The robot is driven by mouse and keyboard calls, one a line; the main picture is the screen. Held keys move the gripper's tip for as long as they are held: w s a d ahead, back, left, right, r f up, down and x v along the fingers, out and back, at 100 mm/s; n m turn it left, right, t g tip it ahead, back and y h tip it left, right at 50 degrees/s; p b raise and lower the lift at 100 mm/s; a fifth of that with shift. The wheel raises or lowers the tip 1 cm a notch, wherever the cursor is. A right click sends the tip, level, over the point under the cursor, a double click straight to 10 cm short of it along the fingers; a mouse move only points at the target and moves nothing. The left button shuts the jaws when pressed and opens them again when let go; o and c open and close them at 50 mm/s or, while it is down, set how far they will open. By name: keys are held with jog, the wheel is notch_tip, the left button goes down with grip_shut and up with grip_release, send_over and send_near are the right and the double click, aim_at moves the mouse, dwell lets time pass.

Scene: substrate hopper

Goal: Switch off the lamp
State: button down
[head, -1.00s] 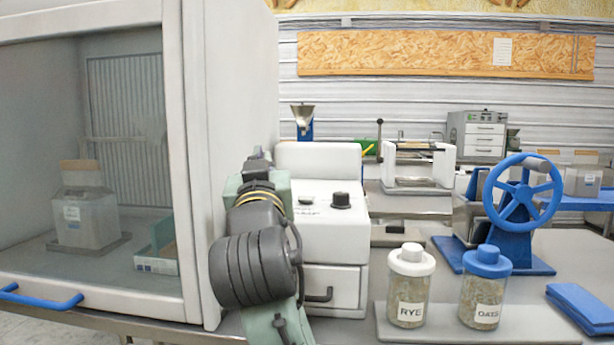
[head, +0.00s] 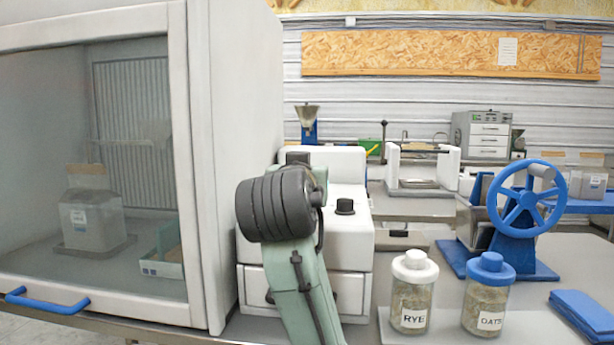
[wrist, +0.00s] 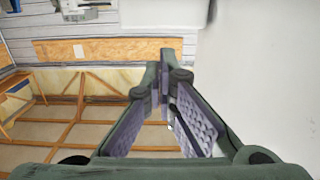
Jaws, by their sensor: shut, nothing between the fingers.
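No lamp can be made out for certain. A white control unit (head: 345,238) stands beside the glass-fronted cabinet (head: 245,120), with a black knob (head: 345,206) on its sloping top. My arm covers the left part of that top, so any control there is hidden. My gripper is hidden behind my arm in the head view. In the wrist view my gripper (wrist: 163,82) has its fingertips together and holds nothing. A plain pale wall fills the right of that view, apart from the fingertips. I cannot tell whether any light is on.
A rye jar (head: 413,292) and an oats jar (head: 488,295) stand on a tray to the right. Behind them is a blue hand wheel (head: 527,197). The cabinet has a blue handle (head: 45,301). Blue folded cloths (head: 588,318) lie at the far right.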

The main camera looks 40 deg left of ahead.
jog(key=p+x, duration=0.1)
jog(key=x, duration=0.4)
jog(key=shift+w+a, duration=0.2)
jog(key=shift+w, duration=0.15)
jog(key=f, duration=0.3)
jog(key=shift+s+d, duration=0.15)
jog(key=shift+s, duration=0.15)
jog(key=shift+s+d+f, duration=0.15)
jog(key=shift+s+f, duration=0.05)
jog(key=shift+f, duration=0.2)
